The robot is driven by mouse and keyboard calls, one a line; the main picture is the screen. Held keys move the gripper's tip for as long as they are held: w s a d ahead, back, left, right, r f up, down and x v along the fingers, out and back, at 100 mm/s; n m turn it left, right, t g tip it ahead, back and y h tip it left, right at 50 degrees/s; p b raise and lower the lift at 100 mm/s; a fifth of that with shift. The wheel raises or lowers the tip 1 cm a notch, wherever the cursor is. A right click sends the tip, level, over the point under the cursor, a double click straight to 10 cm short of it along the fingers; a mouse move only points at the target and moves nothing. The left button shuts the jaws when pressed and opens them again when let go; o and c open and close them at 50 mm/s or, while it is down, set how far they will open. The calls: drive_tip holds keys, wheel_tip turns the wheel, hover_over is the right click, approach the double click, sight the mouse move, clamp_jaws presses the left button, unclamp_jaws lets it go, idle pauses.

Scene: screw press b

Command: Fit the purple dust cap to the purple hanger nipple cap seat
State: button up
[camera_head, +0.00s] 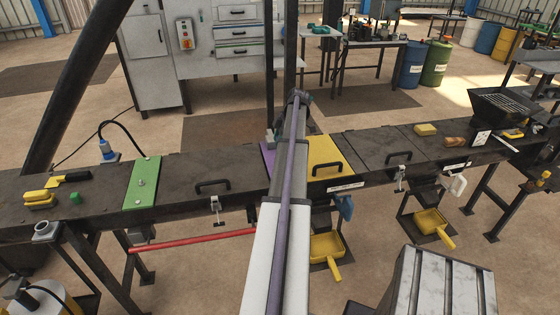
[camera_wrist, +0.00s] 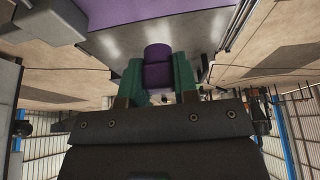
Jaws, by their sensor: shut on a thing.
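My gripper (camera_wrist: 157,82) shows in the wrist view with its two green fingers shut on the purple dust cap (camera_wrist: 157,75). A rounded purple part (camera_wrist: 157,52) shows just beyond the fingertips, in line with the cap; I cannot tell whether it is the cap's own end or the hanger nipple cap seat. A purple surface (camera_wrist: 135,10) spans the top of that view above a grey metal face. In the head view, a purple plate (camera_head: 268,159) lies on the bench, partly behind my arm. My arm hides the gripper, the cap and any seat there.
The long dark bench (camera_head: 230,168) carries a green plate (camera_head: 143,184), a yellow plate (camera_head: 326,157) and black handles. A small green piece (camera_head: 75,198) and yellow-handled tools lie at left. A red bar (camera_head: 195,240) runs below the bench. A grey cabinet (camera_head: 190,50) stands behind.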

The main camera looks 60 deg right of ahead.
drive_tip(key=shift+f, duration=0.1)
wheel_tip(320, 180, down, 6)
drive_tip(key=b, duration=0.5)
drive_tip(key=shift+r+b, duration=0.25)
drive_tip(key=shift+b, duration=0.1)
drive_tip(key=shift+f, duration=0.15)
idle(0.4)
drive_tip(key=shift+f+b, duration=1.3)
drive_tip(key=shift+b, duration=0.15)
drive_tip(key=shift+r, duration=0.1)
drive_tip(key=o, duration=1)
drive_tip(key=shift+o, duration=0.2)
